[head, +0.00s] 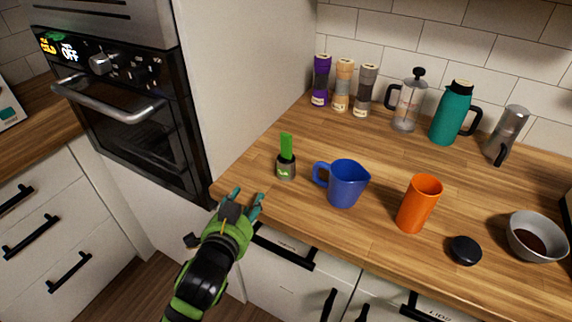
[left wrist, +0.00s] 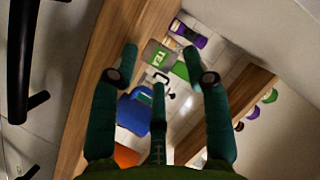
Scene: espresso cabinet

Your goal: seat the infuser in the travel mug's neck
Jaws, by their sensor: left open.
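The infuser (head: 286,170) stands upright near the counter's front left, with a dark grey body and a bright green upright handle. It also shows in the left wrist view (left wrist: 157,56), between my fingertips but beyond them, its label reading TEA. The orange cylinder (head: 416,208), which looks like the travel mug, stands upright and open-topped near the front edge, right of the blue jug. My left gripper (head: 249,197) is open and empty at the counter's front edge, left of and nearer than the infuser, not touching it. My right gripper is not in view.
A blue jug (head: 344,187) stands between infuser and orange mug. A black lid (head: 465,250) and grey bowl (head: 534,243) are at right. Several canisters (head: 343,87), a French press (head: 405,108), teal flask (head: 451,116) and moka pot (head: 503,137) line the wall. Mid-counter is clear.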

